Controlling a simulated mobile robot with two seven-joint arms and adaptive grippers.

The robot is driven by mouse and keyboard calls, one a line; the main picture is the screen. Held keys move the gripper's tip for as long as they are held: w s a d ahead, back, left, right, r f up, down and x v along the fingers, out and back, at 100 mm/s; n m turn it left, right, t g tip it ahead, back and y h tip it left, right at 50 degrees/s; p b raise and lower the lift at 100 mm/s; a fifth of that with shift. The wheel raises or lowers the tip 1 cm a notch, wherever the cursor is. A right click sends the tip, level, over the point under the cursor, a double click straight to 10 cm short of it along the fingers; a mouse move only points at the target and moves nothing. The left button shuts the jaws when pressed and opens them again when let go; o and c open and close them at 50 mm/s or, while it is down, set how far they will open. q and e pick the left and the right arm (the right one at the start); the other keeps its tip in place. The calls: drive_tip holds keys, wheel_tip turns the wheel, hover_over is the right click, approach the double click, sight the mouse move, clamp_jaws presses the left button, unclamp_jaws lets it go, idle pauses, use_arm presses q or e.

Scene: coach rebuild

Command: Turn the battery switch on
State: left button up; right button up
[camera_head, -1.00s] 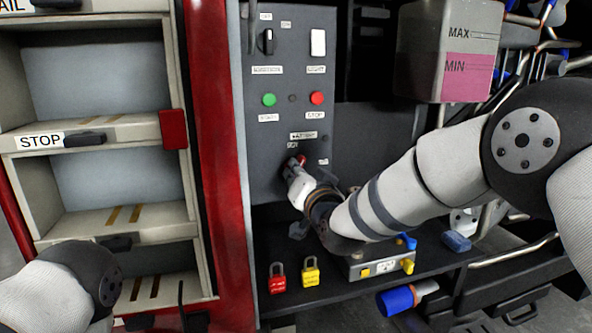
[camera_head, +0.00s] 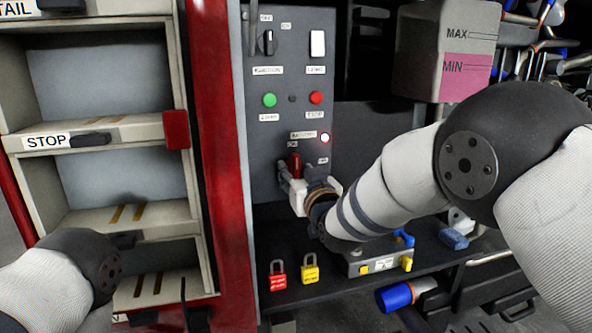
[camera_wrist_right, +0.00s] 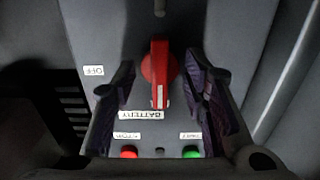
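The red battery switch (camera_head: 294,164) is on the lower part of the grey control panel (camera_head: 290,80). Its handle stands upright in the head view, and the small lamp (camera_head: 325,137) up and right of it glows. My right gripper (camera_head: 294,182) is at the switch. In the right wrist view the switch (camera_wrist_right: 158,78) sits between the two spread fingers of my right gripper (camera_wrist_right: 164,90), with a gap on each side. OFF and BATTERY labels show beside it, upside down. My left arm (camera_head: 75,275) is low at the left; its fingers cannot be made out clearly.
Above the switch are a green button (camera_head: 269,100), a red button (camera_head: 316,98) and other switches. A red padlock (camera_head: 278,275) and a yellow padlock (camera_head: 310,269) are below. A shelf unit (camera_head: 110,215) stands left, a fluid tank (camera_head: 447,50) upper right.

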drive_tip(key=v, duration=0.9)
drive_tip(key=shift+r, duration=0.1)
drive_tip(key=v, duration=1.2)
drive_tip(key=s+d+f+m+g+h, duration=0.1)
drive_tip(key=s+d+f+g, duration=0.25)
drive_tip(key=f, duration=0.55)
drive_tip(key=s+d+f+m+g+h, duration=0.1)
drive_tip(key=s+d+f+g+h, duration=0.15)
drive_tip(key=s+f, duration=0.45)
drive_tip(key=s+d+f+m+g+h, duration=0.15)
drive_tip(key=d+f+g, duration=0.25)
drive_tip(key=f, duration=0.7)
drive_tip(key=s+d+f+g, duration=0.2)
drive_tip(key=s+f+g, duration=0.1)
drive_tip(key=s, duration=0.5)
drive_tip(key=s+d+f+g, duration=0.2)
drive_tip(key=s+f, duration=0.1)
drive_tip(key=s, duration=0.5)
drive_tip(key=s+d+f+g, duration=0.3)
drive_tip(key=s+f, duration=0.1)
drive_tip(key=s, duration=0.4)
drive_tip(key=shift+s+g+h, duration=0.3)
drive_tip(key=shift+s, duration=0.05)
